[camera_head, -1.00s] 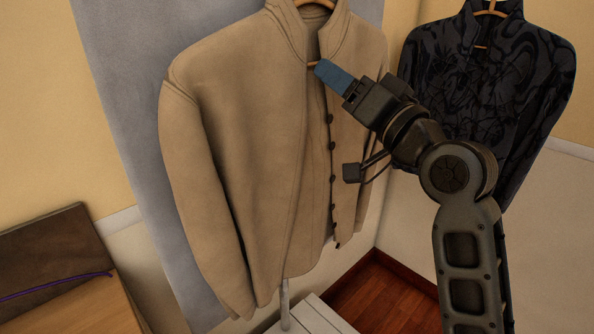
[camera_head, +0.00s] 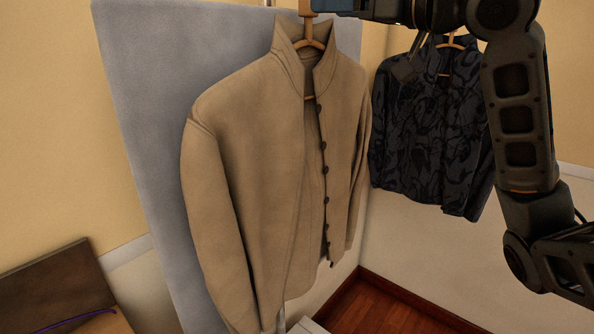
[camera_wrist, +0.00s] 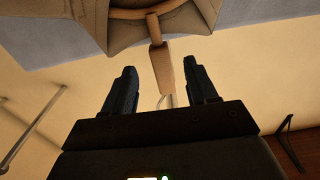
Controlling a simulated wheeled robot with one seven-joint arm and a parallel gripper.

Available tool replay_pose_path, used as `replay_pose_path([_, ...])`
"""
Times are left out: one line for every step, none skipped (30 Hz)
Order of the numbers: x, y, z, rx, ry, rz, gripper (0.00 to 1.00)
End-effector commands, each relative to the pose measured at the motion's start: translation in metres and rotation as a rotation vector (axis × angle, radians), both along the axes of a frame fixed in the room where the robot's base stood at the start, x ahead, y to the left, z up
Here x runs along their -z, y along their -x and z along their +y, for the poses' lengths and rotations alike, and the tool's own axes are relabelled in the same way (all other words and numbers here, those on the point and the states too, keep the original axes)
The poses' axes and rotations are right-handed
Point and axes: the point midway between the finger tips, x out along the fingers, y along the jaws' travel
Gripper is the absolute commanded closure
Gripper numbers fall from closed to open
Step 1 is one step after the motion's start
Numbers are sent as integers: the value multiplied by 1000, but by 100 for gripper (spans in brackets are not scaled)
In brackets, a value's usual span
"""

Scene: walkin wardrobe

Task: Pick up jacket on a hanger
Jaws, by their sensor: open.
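A beige buttoned jacket (camera_head: 250,150) hangs on a wooden hanger (camera_head: 309,43) in front of a grey panel. In the head view my gripper (camera_head: 322,5) is at the top edge, beside the upper part of the hanger, and partly cut off. In the wrist view both fingers of my gripper (camera_wrist: 161,67) are apart. The hanger's wooden neck (camera_wrist: 161,64) lies between the fingertips in the picture, with the jacket's collar (camera_wrist: 120,42) beyond. I cannot tell whether either finger touches it. The top of the hook is hidden.
A dark patterned jacket (camera_head: 425,135) hangs on another hanger to the right, behind my arm. The grey panel (camera_head: 150,100) stands behind the beige jacket. A brown box-like piece (camera_head: 50,285) is at the lower left. Wooden floor (camera_head: 385,312) shows at the lower right.

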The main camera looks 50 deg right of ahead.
Motion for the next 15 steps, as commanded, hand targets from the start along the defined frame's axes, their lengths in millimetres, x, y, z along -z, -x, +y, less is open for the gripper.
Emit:
replay_pose_path([-2,1,-2,5,12,10,43])
replay_pose_path([-2,1,-2,7,15,14,43])
replay_pose_path([-3,0,-3,8,19,18,43])
replay_pose_path([-3,-1,-3,8,20,20,43])
replay_pose_path([-3,-4,-2,8,20,22,43])
replay_pose_path([-3,-8,-2,7,20,23,43])
replay_pose_path([-3,-11,-2,7,20,23,43])
replay_pose_path([-4,-14,-2,7,20,22,43])
replay_pose_path([-4,-19,-1,6,19,21,43])
replay_pose_path([-4,-22,-1,6,19,21,43])
replay_pose_path([-4,-24,-1,6,19,22,43])
replay_pose_path([-4,-28,-1,7,20,21,43])
replay_pose_path([-5,-31,-1,8,20,21,43])
replay_pose_path([-5,-34,-1,7,20,21,43])
replay_pose_path([-6,-40,0,7,20,22,43])
